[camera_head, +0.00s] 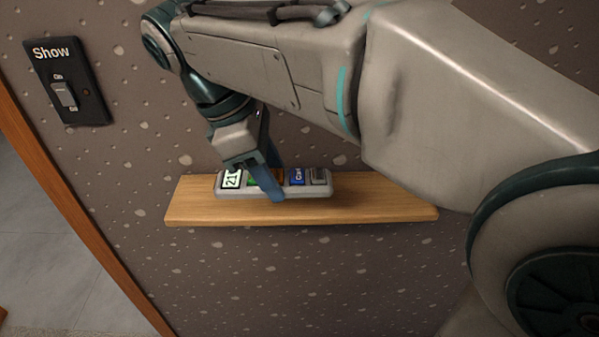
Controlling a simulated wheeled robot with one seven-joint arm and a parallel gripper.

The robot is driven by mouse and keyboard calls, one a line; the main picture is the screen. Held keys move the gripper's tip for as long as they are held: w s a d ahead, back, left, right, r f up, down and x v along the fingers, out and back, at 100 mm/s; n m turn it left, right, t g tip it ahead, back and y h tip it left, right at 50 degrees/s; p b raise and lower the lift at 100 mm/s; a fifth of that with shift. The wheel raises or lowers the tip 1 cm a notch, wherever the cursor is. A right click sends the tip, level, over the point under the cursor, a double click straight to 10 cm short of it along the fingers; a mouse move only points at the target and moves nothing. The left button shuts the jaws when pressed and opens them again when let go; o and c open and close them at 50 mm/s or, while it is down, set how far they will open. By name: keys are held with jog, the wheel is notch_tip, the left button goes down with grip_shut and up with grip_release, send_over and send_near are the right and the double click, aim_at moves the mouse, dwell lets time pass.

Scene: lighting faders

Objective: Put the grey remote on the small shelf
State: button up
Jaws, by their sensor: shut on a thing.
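The grey remote (304,190) is a light bar with a small display reading 21 at its left end and green, blue and grey buttons. It lies along the small wooden shelf (370,204) on the wall, apparently resting on it or just above it; I cannot tell which. My gripper (272,190) reaches down from above and is shut on the remote near its middle. A blue finger crosses the front of the remote and hides part of its buttons.
A black wall switch plate (72,82) labelled "Show" is at the upper left. An orange-brown door frame edge (80,225) runs down the left side. The shelf's right part is bare. My arm covers the upper right.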

jog(key=w+d+f, duration=0.1)
jog(key=w+f, duration=0.1)
jog(key=w, duration=0.1)
jog(key=w+d+f+p, duration=0.1)
jog(key=w+d+f, duration=0.1)
jog(key=w, duration=0.1)
jog(key=w+d+f, duration=0.1)
jog(key=w+f, duration=0.1)
jog(key=w, duration=0.1)
jog(key=shift+w+d+f, duration=0.15)
jog(key=shift+d, duration=0.1)
jog(key=shift+f+p, duration=0.4)
jog(key=shift+f, duration=1.65)
jog(key=shift+f, duration=0.1)
jog(key=o, duration=1.1)
jog(key=shift+c, duration=0.2)
